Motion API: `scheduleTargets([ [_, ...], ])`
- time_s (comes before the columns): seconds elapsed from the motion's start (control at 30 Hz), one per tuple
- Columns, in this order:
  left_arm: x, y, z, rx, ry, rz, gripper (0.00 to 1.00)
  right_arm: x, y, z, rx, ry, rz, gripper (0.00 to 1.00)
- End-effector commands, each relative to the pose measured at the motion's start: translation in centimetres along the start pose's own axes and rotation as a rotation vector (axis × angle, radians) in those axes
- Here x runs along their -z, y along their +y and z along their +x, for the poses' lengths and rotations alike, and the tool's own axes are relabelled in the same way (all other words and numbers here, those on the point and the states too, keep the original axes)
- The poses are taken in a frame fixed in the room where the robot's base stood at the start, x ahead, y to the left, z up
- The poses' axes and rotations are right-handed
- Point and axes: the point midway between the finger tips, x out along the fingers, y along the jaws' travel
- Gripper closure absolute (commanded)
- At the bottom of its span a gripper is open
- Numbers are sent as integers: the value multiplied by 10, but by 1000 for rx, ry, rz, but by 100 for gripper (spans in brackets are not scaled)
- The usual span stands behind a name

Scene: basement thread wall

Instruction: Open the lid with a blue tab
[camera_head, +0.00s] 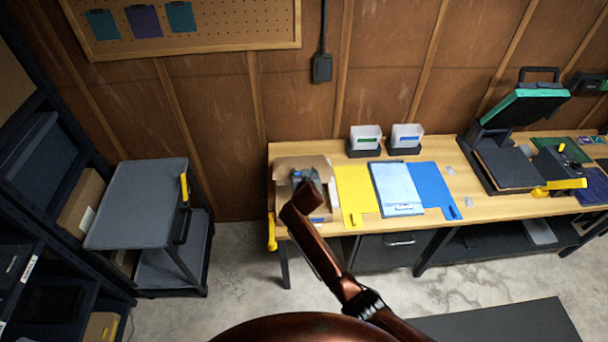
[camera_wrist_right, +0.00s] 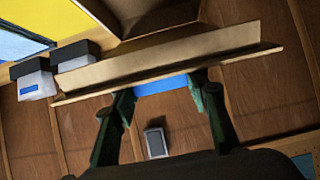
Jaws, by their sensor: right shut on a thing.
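A tan cardboard box (camera_head: 283,199) sits at the left end of the workbench. Its cardboard lid panel (camera_wrist_right: 170,52) crosses the right wrist view, with a blue tab (camera_wrist_right: 162,86) on its near edge. My right gripper (camera_wrist_right: 160,84) is shut on the blue tab, one dark finger at each side of it. In the head view my right gripper (camera_head: 306,177) is over the box and covers part of it. A dark area shows beyond the panel in the wrist view. I cannot tell exactly how far the lid is lifted. My left gripper is not in view.
To the box's right are a yellow mat (camera_head: 357,190), a clipboard (camera_head: 396,187) and a blue mat (camera_head: 433,184). A press (camera_head: 503,165) is further right. A grey cart (camera_head: 140,205) stands left, with floor between it and the bench.

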Motion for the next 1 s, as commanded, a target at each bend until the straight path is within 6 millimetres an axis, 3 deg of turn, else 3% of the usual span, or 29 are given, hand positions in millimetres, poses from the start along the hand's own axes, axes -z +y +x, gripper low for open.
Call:
scheduleTargets([
  [0.03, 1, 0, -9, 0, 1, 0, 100, 10, -1, -2, 1, -9, 0, 100],
  [0.3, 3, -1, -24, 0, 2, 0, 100, 22, -1, 1, 1, -56, 0, 100],
  [0.87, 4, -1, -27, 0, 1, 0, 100, 24, 0, 2, 1, -69, 0, 100],
  [0.9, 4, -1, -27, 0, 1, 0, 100, 24, 0, 2, 1, -68, 0, 56],
  [1.0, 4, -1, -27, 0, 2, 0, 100, 24, 0, 2, 1, -69, 0, 49],
])
